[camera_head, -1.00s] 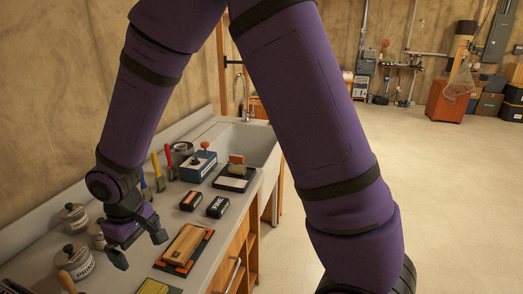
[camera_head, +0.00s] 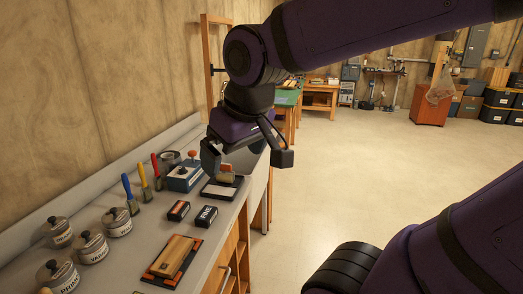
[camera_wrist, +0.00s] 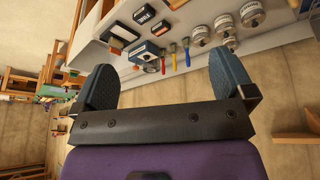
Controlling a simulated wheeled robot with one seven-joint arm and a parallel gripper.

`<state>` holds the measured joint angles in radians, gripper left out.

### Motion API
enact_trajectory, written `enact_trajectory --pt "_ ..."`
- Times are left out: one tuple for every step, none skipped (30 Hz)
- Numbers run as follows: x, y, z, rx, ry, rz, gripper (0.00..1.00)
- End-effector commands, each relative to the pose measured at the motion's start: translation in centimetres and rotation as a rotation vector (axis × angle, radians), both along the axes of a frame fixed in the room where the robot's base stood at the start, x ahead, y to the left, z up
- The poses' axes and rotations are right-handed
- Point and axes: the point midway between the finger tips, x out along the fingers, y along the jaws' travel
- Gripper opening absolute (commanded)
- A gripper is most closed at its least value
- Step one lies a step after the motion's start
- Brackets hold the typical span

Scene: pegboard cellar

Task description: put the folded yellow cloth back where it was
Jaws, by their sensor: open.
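I cannot make out a folded yellow cloth in either current view. My gripper (camera_head: 246,154) is open, with nothing seen between its fingers. It hangs above the far end of the counter (camera_head: 209,226), and hides the sink area behind it. In the wrist view the two blue-grey fingers (camera_wrist: 165,82) are spread wide, with the counter and its things beyond them.
On the counter stand several tins (camera_head: 91,246), three brushes (camera_head: 145,180), a blue box (camera_head: 183,177), two small dark boxes (camera_head: 205,217), a black-rimmed tray (camera_head: 213,191) and a tan block (camera_head: 175,256) on a dark board. Open floor (camera_head: 335,190) lies right.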

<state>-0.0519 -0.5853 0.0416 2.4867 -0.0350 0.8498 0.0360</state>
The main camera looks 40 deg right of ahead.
Motion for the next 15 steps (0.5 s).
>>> enact_trajectory --pt "-1.2 -0.6 0.5 0.010 -0.021 -0.017 1.00" --pt "-1.8 -0.8 0.7 0.016 -0.028 -0.025 1.00" --pt "-2.5 -1.1 0.8 0.023 -0.038 -0.035 1.00" --pt "-3.0 -1.3 1.0 0.029 -0.045 -0.042 1.00" --pt "-3.4 -1.4 1.1 0.032 -0.050 -0.047 1.00" --pt "-3.9 -1.6 1.2 0.037 -0.057 -0.053 1.00" --pt "-4.2 -1.7 1.2 0.040 -0.061 -0.056 1.00" --pt "-4.4 -1.8 1.2 0.043 -0.064 -0.059 1.00" --pt "-4.7 -1.9 1.3 0.045 -0.066 -0.062 1.00" --pt "-4.8 -1.9 1.3 0.046 -0.068 -0.063 1.00" --pt "-4.9 -1.9 1.3 0.048 -0.069 -0.065 1.00" --pt "-4.9 -1.9 1.3 0.048 -0.069 -0.066 1.00" --pt "-4.9 -1.9 1.3 0.048 -0.069 -0.066 1.00" --pt "-4.9 -1.9 1.3 0.048 -0.069 -0.066 1.00" --pt "-4.9 -1.9 1.3 0.048 -0.069 -0.065 1.00"
